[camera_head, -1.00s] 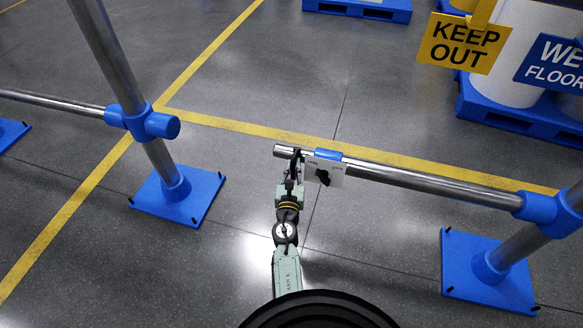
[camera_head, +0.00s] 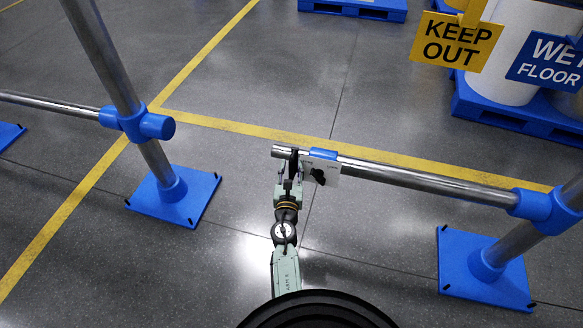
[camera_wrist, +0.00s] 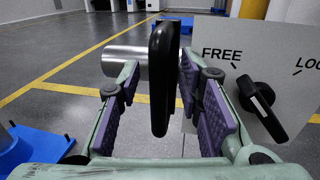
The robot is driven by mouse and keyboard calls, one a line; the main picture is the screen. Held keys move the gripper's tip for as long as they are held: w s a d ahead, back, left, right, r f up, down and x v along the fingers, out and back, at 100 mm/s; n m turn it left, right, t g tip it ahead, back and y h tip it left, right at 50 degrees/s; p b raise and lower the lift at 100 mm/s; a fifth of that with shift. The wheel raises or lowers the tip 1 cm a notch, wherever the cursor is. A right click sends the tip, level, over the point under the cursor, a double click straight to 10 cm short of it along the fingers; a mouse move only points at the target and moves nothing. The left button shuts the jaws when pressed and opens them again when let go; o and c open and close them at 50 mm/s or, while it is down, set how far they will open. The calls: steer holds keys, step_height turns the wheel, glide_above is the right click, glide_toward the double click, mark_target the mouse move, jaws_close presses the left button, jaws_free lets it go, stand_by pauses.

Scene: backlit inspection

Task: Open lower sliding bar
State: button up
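The lower sliding bar (camera_head: 420,174) is a metal tube held level by a blue sleeve (camera_head: 533,206) at right. Its free left end (camera_head: 279,151) is apart from the blue socket (camera_head: 156,127) on the left post. A black upright handle (camera_wrist: 162,80) on the bar stands between my gripper's (camera_wrist: 157,85) purple-padded fingers in the wrist view. The fingers are open around it, with gaps at both sides. My gripper (camera_head: 290,172) also shows at the bar in the head view. A white plate (camera_wrist: 225,65) marked FREE and, partly cut off, LOC carries a black knob (camera_wrist: 262,110), its upper end near FREE.
Posts stand on blue bases (camera_head: 172,197) and (camera_head: 484,272). A yellow KEEP OUT sign (camera_head: 455,42), a blue floor sign (camera_head: 548,60) and blue pallets (camera_head: 490,112) are at the back right. The floor between the two bases is clear beside my arm.

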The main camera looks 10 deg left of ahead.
steer(key=shift+r, duration=0.15)
steer(key=shift+r, duration=4.85)
